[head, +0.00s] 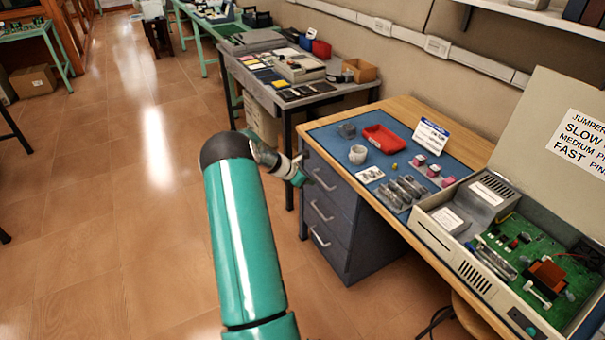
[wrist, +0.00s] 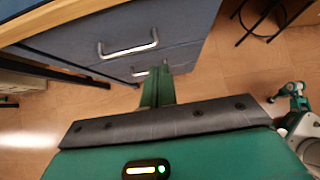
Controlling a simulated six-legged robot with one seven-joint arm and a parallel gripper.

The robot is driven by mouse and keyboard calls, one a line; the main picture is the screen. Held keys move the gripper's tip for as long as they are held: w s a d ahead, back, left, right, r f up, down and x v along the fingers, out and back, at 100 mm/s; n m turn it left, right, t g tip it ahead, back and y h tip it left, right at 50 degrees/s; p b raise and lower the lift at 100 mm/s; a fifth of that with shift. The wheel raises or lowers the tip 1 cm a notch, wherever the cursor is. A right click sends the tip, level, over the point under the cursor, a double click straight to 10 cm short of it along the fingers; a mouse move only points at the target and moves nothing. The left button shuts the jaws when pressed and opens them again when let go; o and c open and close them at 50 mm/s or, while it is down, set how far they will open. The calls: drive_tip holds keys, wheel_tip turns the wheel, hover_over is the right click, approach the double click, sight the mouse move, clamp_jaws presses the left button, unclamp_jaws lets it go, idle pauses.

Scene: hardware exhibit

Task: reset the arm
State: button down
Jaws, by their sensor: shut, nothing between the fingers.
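My gripper (wrist: 164,66) shows in the wrist view as two green fingers closed together, with nothing between them. It points toward the front of the blue-grey drawer unit (wrist: 180,30), close to the metal drawer handles in the picture. Whether it touches the drawer front cannot be told. In the head view my teal arm (head: 241,225) rises from the bottom to a black elbow joint. The far part of the arm extends right from the elbow, beside the left side of the drawer unit (head: 368,240). The fingertips are not clear there.
The wooden workbench (head: 395,108) has a blue mat with a red tray (head: 386,139), a white cup (head: 357,154) and small parts. An opened electronics case (head: 520,250) stands at its right end. A grey table (head: 262,88) stands behind.

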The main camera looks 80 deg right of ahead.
drive_tip(key=w+a+r+m+t, duration=0.4)
drive_tip(key=w+a+r+t, duration=0.1)
drive_tip(key=w+a+r, duration=1.4)
drive_tip(key=w+a+r+m+t+y, duration=0.1)
drive_tip(key=w+a+r, duration=0.2)
drive_tip(key=a, duration=0.3)
drive_tip(key=w+a+r+m+t, duration=0.1)
drive_tip(key=w+a+r, duration=0.15)
drive_tip(key=a, duration=0.35)
drive_tip(key=s+a+r+m+t+y, duration=0.15)
drive_tip(key=a+r, duration=0.25)
drive_tip(key=a, duration=0.7)
drive_tip(key=a+r+t+y, duration=0.15)
drive_tip(key=a+r, duration=0.25)
drive_tip(key=a, duration=0.7)
drive_tip(key=s+a+t+y, duration=0.1)
drive_tip(key=s+a, duration=0.4)
drive_tip(key=a, duration=0.3)
drive_tip(key=s+a+m+t+y, duration=0.1)
drive_tip(key=s+a, duration=0.3)
drive_tip(key=a, duration=0.5)
drive_tip(key=shift+s+a, duration=0.3)
drive_tip(key=shift+s, duration=0.1)
drive_tip(key=shift+d+m, duration=0.15)
drive_tip(key=shift+m, duration=0.2)
